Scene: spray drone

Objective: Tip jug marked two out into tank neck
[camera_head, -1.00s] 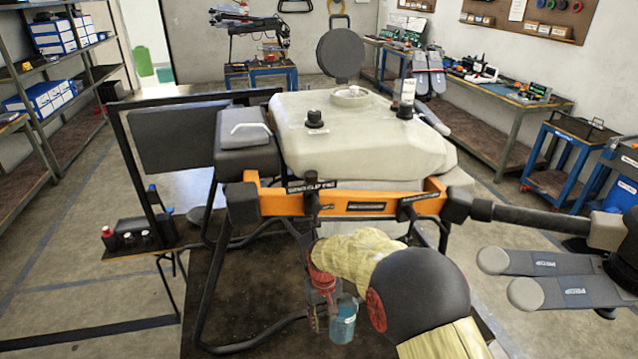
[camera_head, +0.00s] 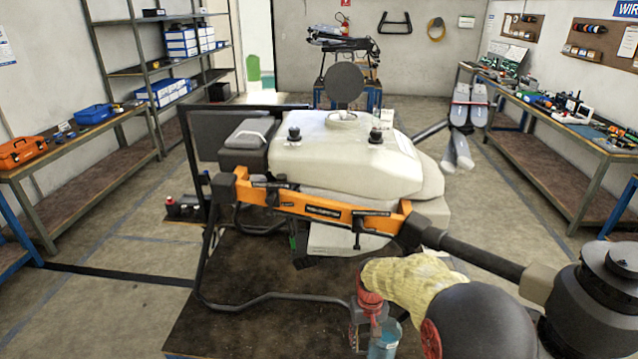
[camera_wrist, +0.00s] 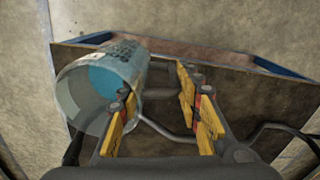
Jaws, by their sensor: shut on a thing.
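The drone's big off-white tank (camera_head: 345,160) sits on top of its orange-and-black frame. The round tank neck (camera_head: 342,117) is on top, with a black round lid (camera_head: 344,82) standing up behind it. My gripper (camera_head: 368,318) is low at the front right, well below and to the right of the neck. It is shut on a translucent jug (camera_head: 384,343) with blue liquid inside. In the wrist view the jug (camera_wrist: 100,85) lies to the left of my gripper's fingers (camera_wrist: 157,92); its dark printing is too blurred to read. The grip point itself is unclear.
The drone stands on a dark-topped bench (camera_head: 240,285), with its black landing legs around the front. A black drone arm (camera_head: 470,250) with a motor (camera_head: 595,300) reaches to the right, close to my arm. Shelves and benches line the walls; floor is open at left.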

